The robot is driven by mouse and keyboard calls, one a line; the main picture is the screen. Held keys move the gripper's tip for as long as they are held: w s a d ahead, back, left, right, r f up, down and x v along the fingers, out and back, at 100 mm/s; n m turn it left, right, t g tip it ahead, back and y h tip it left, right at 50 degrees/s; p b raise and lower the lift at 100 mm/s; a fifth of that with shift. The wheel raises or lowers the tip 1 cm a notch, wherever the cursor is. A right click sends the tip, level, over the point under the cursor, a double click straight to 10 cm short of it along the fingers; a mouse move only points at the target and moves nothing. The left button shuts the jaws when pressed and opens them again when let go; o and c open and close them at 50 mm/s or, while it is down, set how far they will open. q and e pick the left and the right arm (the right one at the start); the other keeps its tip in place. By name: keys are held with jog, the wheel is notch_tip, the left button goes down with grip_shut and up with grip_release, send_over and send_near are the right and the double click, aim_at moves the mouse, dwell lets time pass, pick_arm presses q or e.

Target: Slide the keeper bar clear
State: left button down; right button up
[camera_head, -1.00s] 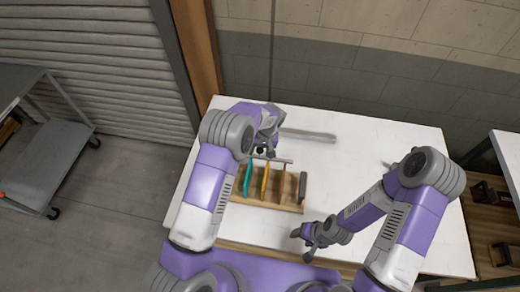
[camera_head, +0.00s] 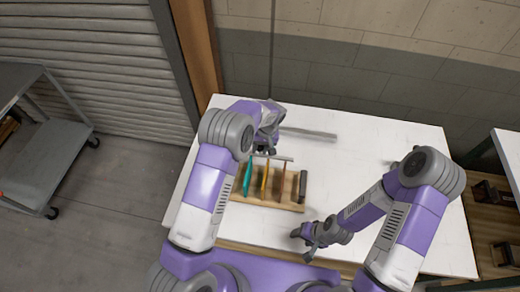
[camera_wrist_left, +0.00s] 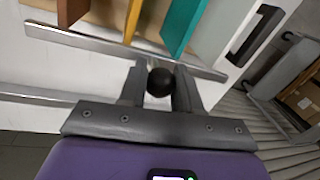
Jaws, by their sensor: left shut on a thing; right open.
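The wooden rack (camera_head: 268,203) stands on the white table with a teal panel (camera_head: 247,178) and an orange panel (camera_head: 265,178) upright in it. The thin grey keeper bar (camera_head: 284,159) runs along the rack's far side; it also shows in the left wrist view (camera_wrist_left: 75,40). A round black knob (camera_wrist_left: 159,82) is on the bar. My left gripper (camera_wrist_left: 160,76) is shut on the knob, one finger on each side; in the head view it (camera_head: 264,152) is at the rack's far edge. My right gripper (camera_head: 304,243) is open and empty, near the front of the table, right of the rack.
A dark block (camera_head: 302,186) stands at the rack's right end. A long grey strip (camera_head: 309,133) lies on the table behind the rack. The table's right half (camera_head: 385,140) is mostly clear. A grey cart (camera_head: 60,160) stands on the floor at left.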

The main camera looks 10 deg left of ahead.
pick_arm(q)
jog(key=shift+w, duration=0.15)
jog(key=c, duration=0.8)
grip_release()
jog(key=shift+r, duration=0.1)
jog(key=r, duration=0.2)
jog(key=d+r, duration=0.1)
jog(key=r, duration=0.4)
jog(key=shift+d+r+b, duration=0.15)
jog(key=shift+d+b, duration=0.1)
jog(key=shift+b, duration=0.05)
